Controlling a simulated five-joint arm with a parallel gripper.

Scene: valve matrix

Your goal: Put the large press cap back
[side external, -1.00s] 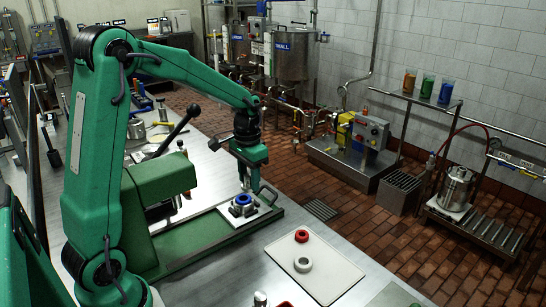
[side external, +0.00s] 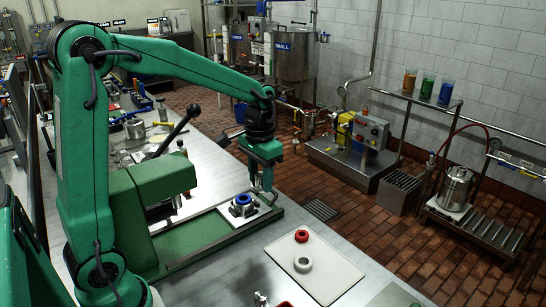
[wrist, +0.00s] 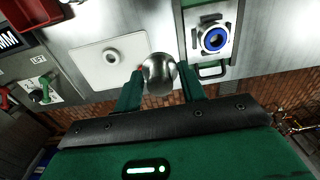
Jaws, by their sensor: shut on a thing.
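My gripper (side external: 264,184) hangs above the bench edge, beside and above a green-based press fixture, fingers pointing down. In the wrist view (wrist: 160,84) its two green fingers are shut on a shiny round metal piece (wrist: 160,68). This looks like the large press cap, but its underside is hidden. In the side external view I cannot make out the piece clearly between the fingers. The fixture carries a blue ring (side external: 243,199) on a pale square block; the ring also shows in the wrist view (wrist: 214,40), up and right of the held piece.
A white tray (side external: 328,270) holds a red ring (side external: 301,236) and a pale ring (side external: 303,264). A black-knobbed lever (side external: 180,128) rises from behind the green press body. A brick floor lies beyond the bench edge.

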